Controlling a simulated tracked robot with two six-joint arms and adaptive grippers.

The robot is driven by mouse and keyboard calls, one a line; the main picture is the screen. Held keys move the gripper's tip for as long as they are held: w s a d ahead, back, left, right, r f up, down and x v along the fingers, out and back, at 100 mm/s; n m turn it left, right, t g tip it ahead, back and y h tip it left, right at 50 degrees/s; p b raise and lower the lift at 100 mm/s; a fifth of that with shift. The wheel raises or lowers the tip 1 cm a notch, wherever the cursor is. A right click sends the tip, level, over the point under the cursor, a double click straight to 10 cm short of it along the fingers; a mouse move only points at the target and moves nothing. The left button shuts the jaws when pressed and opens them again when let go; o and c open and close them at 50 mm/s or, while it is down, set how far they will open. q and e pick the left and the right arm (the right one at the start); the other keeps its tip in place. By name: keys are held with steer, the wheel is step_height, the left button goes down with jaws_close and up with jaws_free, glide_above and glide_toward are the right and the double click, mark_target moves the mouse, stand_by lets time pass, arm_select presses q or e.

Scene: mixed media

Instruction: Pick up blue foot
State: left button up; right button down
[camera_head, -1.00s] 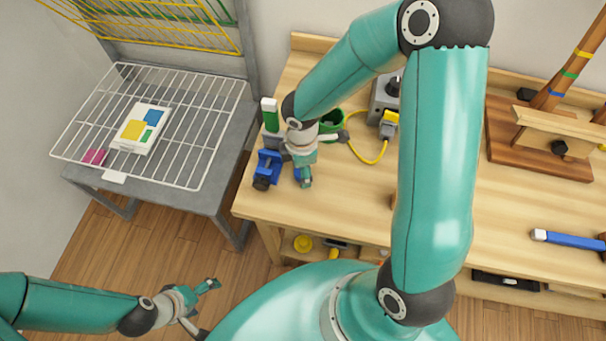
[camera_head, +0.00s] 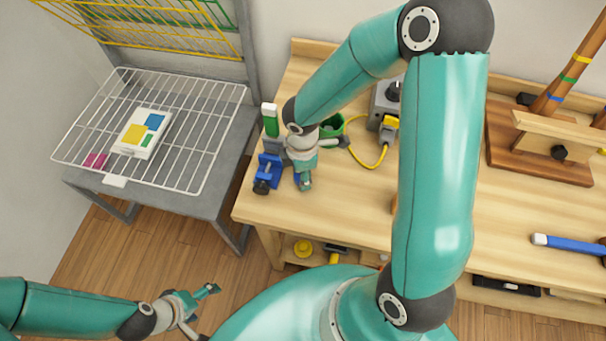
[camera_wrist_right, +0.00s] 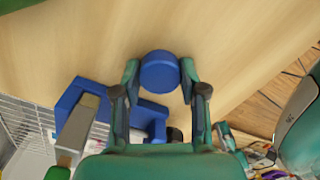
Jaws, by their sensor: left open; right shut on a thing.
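The blue foot (camera_wrist_right: 159,70) is a short round disc in the right wrist view. My right gripper (camera_wrist_right: 160,82) has its two fingertips against opposite sides of it, shut on it. In the head view my right gripper (camera_head: 305,180) is low over the left end of the workbench, just right of a blue clamp (camera_head: 266,172); there the foot is hidden. I cannot tell whether the foot still touches the bench top. My left gripper (camera_head: 202,310) is open and empty at the lower left, above the floor.
The blue clamp (camera_wrist_right: 75,100) stands close beside the right gripper in the wrist view. A wire rack (camera_head: 185,150) is at left. The front middle of the workbench (camera_head: 350,205) is clear.

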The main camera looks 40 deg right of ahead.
steer(key=shift+r+p, duration=3.25)
steer(key=shift+r, duration=0.75)
steer(key=shift+f, duration=0.1)
steer(key=shift+s, duration=0.1)
